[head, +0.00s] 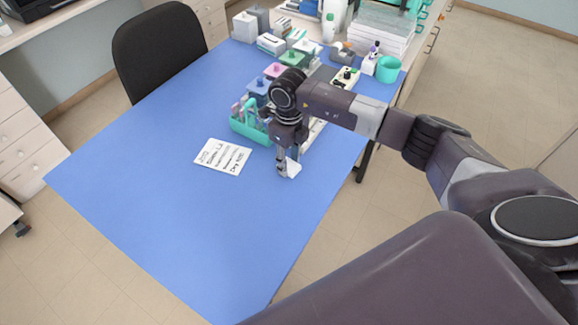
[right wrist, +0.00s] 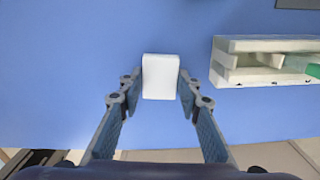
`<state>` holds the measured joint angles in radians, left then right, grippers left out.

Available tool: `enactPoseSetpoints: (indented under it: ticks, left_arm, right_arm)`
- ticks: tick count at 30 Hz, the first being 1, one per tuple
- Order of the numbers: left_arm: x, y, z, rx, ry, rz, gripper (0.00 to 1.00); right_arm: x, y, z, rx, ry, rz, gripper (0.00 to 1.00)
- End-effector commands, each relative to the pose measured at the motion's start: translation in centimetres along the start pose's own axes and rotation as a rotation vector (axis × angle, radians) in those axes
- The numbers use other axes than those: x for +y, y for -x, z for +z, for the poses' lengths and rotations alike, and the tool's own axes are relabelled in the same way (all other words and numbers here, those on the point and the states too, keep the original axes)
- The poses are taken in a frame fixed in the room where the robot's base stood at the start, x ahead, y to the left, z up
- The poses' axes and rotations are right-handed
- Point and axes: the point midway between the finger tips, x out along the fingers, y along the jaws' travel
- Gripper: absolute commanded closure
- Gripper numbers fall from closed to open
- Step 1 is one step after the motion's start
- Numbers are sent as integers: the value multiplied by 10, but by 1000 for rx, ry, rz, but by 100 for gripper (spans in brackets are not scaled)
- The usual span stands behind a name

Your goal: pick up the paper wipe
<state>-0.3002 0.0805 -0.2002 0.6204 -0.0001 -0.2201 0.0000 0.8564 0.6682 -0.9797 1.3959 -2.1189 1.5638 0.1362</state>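The paper wipe (right wrist: 160,77) is a small white block-like piece in the right wrist view, over the blue table mat. My right gripper (right wrist: 160,92) has one finger along each side of it, and both fingertips meet its edges with no clear gap. In the head view, the wipe (head: 293,168) shows as a white patch beside the fingers of my right gripper (head: 286,170), which partly hide it. I cannot tell whether it touches the mat. My left gripper is not in view.
A teal rack (head: 248,125) stands just left of my right gripper, and a written note (head: 222,156) lies further left. A white tray (right wrist: 228,70) is right of the wipe in the wrist view. Coloured jars and boxes crowd the back. The front mat (head: 200,240) is clear.

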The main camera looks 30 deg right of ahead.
Motion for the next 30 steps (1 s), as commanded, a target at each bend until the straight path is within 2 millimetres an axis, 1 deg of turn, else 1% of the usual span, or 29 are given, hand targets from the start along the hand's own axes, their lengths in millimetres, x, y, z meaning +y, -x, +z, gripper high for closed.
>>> enactPoseSetpoints:
  ticks: [11,14,17,20,23,30]
  left_arm:
    - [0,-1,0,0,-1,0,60]
    - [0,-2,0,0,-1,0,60]
    - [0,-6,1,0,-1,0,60]
    - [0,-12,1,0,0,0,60]
    - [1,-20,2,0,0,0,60]
    - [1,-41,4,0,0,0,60]
  right_arm:
    - [0,2,0,-1,0,0,76]
    - [0,6,0,-1,0,-1,76]
    - [-1,15,1,-4,0,-2,76]
    - [-1,31,1,-4,0,-3,76]
    - [-1,55,2,-8,2,-4,76]
    - [-1,128,2,-8,1,-3,76]
